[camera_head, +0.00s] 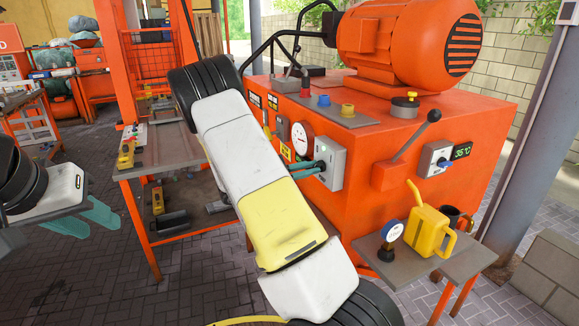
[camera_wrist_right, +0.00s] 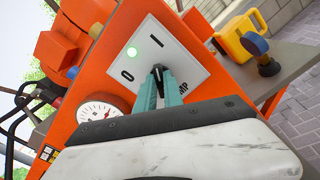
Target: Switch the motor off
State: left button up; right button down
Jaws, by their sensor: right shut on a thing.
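The orange motor (camera_head: 410,42) sits on top of the orange machine cabinet (camera_head: 450,120). A light grey switch box (camera_head: 328,165) is on the cabinet's side. The lever is mostly hidden by the fingers. My left gripper (camera_head: 98,218) is at the far left, its teal fingers apart and empty.
A blue knob (camera_head: 443,162) with a 35 °C display and a black-knobbed lever (camera_head: 434,116) are on the cabinet's front. An orange rack (camera_head: 150,160) stands left of the cabinet.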

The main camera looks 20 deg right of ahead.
jog(key=shift+n, duration=0.3)
jog(key=shift+w+n, duration=0.15)
jog(key=shift+n, duration=3.15)
jog(key=shift+w+n, duration=0.15)
jog(key=shift+n, duration=3.45)
jog(key=c, duration=1.5)
grip_release()
jog(key=shift+o, duration=0.2)
jog(key=shift+a, duration=0.15)
